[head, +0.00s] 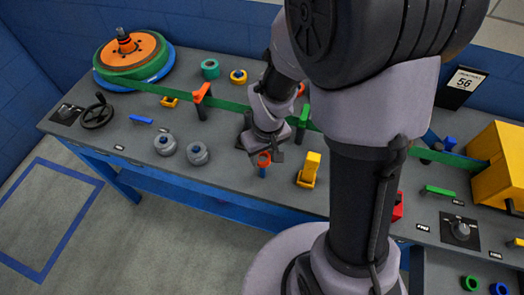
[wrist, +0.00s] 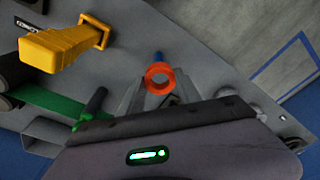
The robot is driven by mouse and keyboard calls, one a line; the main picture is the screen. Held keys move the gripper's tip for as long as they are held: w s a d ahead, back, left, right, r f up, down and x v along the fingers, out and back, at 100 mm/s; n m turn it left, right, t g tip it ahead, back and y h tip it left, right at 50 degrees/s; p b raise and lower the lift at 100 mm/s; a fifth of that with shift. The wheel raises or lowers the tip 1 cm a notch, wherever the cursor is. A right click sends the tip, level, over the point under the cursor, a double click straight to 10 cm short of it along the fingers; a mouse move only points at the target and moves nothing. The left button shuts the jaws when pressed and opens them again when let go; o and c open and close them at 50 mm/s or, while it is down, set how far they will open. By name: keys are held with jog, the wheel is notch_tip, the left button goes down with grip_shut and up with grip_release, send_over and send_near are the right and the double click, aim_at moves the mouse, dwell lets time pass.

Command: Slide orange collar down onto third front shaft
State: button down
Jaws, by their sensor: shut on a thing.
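An orange collar (head: 264,159) is held between the fingers of my gripper (head: 266,150), over the front part of the bench. It also shows in the wrist view as an open ring (wrist: 160,77) between the fingertips. A blue upright shaft (head: 262,172) stands directly below the collar in the head view. In the wrist view the blue shaft (wrist: 158,57) shows just past the collar's rim. I cannot tell whether its tip is inside the collar's hole. Two grey round pieces (head: 164,145) (head: 197,153) stand to the left along the front.
A yellow block-shaped fitting (head: 309,170) stands close to the right of the blue shaft. A green belt (head: 230,105) runs behind, with an orange-topped post (head: 202,92) beside it. The bench front (head: 225,185) between the grey pieces and the shaft is clear.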

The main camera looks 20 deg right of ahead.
aim_at(263, 170)
notch_tip(263, 170, down, 2)
jog(key=shift+f+b, duration=0.1)
jog(key=shift+b, duration=0.45)
jog(key=shift+w, duration=0.1)
jog(key=shift+f+b, duration=0.85)
jog(key=shift+b, duration=0.15)
jog(key=shift+f, duration=0.15)
notch_tip(263, 170, down, 5)
jog(key=b, duration=0.4)
jog(key=shift+b, duration=0.35)
